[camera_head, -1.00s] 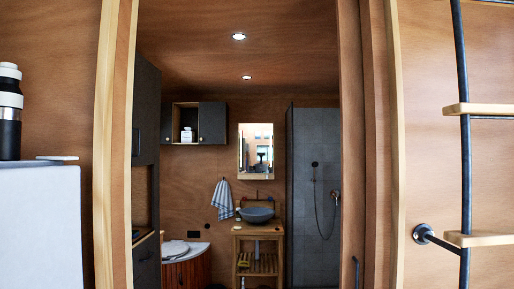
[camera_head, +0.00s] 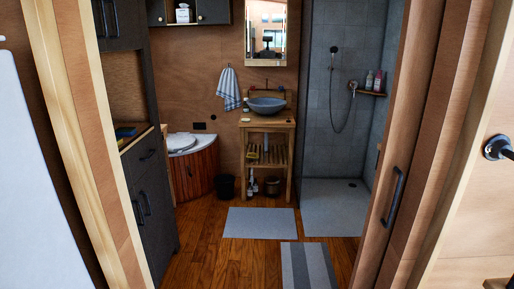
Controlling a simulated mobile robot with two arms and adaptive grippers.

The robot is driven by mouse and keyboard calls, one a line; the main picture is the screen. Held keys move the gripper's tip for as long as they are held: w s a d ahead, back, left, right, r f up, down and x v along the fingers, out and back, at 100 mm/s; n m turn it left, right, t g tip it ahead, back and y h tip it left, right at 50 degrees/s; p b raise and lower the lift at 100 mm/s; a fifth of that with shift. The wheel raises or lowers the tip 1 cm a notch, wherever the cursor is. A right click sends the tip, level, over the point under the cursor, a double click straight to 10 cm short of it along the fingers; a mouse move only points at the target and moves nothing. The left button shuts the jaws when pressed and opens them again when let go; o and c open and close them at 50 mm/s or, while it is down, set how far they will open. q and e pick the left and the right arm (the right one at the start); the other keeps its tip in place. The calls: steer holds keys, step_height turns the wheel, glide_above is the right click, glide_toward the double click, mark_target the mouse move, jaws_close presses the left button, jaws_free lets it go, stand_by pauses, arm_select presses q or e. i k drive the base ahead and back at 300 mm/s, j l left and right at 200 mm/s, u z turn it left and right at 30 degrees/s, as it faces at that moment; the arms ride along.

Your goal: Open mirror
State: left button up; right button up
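The mirror (camera_head: 266,29) hangs on the wooden back wall of the bathroom, above the sink. Its top edge is cut off by the frame. It looks flat against the wall, and it reflects a bright window and a dark shape. Neither of my grippers shows in the head view.
A doorway with a sliding door (camera_head: 425,120) at right frames the bathroom. A wooden washstand (camera_head: 270,124) with a grey basin (camera_head: 266,105) stands below the mirror. Dark cabinets (camera_head: 150,190) line the left. The wooden floor (camera_head: 215,255) is clear, with grey mats (camera_head: 260,223).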

mark_target(266, 21)
steer(key=i+j+u, duration=0.15)
steer(key=i, duration=1.95)
steer(key=i+l+u, duration=0.15)
steer(key=i, duration=1.95)
